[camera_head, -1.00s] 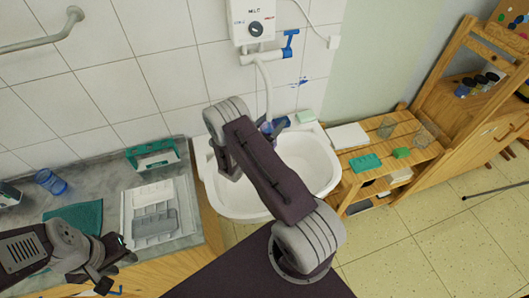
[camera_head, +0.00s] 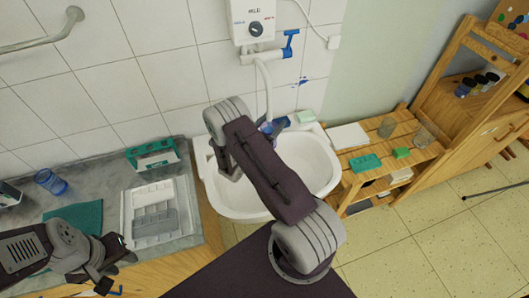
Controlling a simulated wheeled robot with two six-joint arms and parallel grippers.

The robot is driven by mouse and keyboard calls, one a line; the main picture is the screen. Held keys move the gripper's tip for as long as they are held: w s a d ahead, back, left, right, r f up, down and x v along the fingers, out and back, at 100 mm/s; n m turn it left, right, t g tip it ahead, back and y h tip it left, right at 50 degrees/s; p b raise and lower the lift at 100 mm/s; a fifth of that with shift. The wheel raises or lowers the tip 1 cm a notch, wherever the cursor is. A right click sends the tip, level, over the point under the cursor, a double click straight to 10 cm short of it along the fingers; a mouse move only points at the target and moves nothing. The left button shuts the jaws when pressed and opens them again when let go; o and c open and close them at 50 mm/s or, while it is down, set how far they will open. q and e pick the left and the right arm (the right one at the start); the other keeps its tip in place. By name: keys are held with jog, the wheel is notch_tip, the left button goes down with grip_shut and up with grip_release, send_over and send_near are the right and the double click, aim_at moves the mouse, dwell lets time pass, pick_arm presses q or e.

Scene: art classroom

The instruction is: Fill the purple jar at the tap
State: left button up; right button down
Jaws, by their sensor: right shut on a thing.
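The tap is a white pipe with a blue handle (camera_head: 290,43) under a wall heater; its curved spout (camera_head: 266,85) points down over the white basin (camera_head: 318,165). A small blue-purple patch below the spout end appears to be the purple jar (camera_head: 267,127). It is mostly hidden behind my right arm, so its fill level and any water stream cannot be made out. My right gripper (camera_head: 279,124) is at the jar, shut on it, over the back of the basin. My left gripper (camera_head: 109,278) is low at the left, by the counter's front edge; its jaw opening is unclear.
The left counter holds a blue glass (camera_head: 50,181), a teal cloth (camera_head: 77,217), a grey-white tray (camera_head: 153,211) and a green box (camera_head: 152,155). A white heater (camera_head: 254,20) hangs above.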

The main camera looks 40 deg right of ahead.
dwell(0.3)
jog(key=s+a+p, duration=0.1)
jog(key=s+a, duration=0.4)
jog(key=shift+a, duration=0.3)
dwell(0.6)
jog(key=s+a+p, duration=0.1)
jog(key=s+a, duration=0.3)
jog(key=a, duration=0.1)
jog(key=shift+s+a, duration=0.15)
jog(key=shift+s, duration=0.25)
dwell(0.4)
